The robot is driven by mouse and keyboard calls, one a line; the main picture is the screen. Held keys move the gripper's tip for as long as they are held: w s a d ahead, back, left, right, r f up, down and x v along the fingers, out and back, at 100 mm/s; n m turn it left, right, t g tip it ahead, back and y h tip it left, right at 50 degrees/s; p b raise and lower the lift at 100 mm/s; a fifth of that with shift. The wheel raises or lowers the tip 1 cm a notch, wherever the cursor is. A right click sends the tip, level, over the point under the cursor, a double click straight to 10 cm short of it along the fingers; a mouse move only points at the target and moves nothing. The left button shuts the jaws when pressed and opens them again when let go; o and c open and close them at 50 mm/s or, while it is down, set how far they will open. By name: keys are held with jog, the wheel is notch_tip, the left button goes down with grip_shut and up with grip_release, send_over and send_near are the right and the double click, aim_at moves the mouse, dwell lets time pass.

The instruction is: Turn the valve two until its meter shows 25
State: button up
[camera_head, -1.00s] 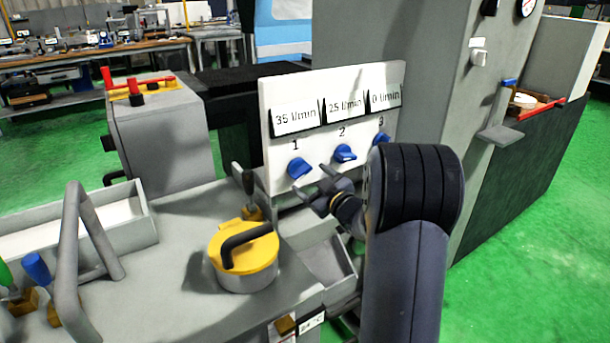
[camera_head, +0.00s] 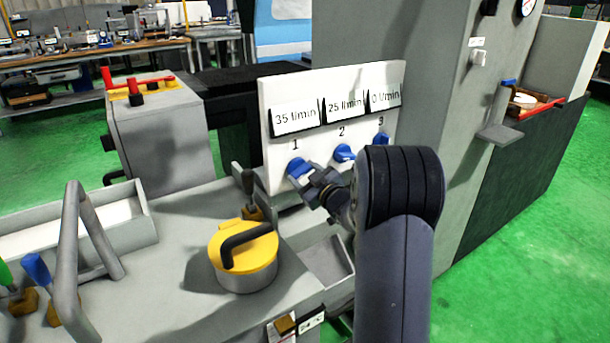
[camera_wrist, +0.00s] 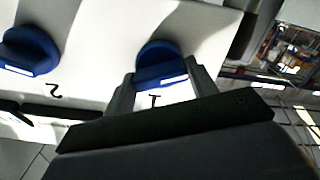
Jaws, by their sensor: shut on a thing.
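The white panel (camera_head: 280,150) carries three numbered blue valves with a meter above each. Valve two (camera_head: 343,153), clear of my gripper, also shows at the left in the wrist view (camera_wrist: 32,48). The meter of valve two (camera_head: 345,104) reads 25 l/min. My gripper (camera_head: 311,177) is at valve one (camera_head: 297,167), left of valve two. In the wrist view my fingers (camera_wrist: 162,82) are shut on valve one (camera_wrist: 160,58), one at either side. The meter of valve one (camera_head: 295,117) reads 35 l/min.
A yellow-lidded pot (camera_head: 243,260) stands on the grey worktop below and left of the panel. A grey tray (camera_head: 328,262) lies under my gripper.

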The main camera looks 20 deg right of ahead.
jog(key=shift+c, duration=1.4)
jog(key=n+b, duration=0.2)
jog(key=b, duration=0.1)
jog(key=shift+f+n, duration=0.2)
jog(key=shift+n, duration=0.1)
jog(key=shift+r+n+b, duration=0.2)
jog(key=shift+n+b, duration=0.1)
jog(key=o, duration=1)
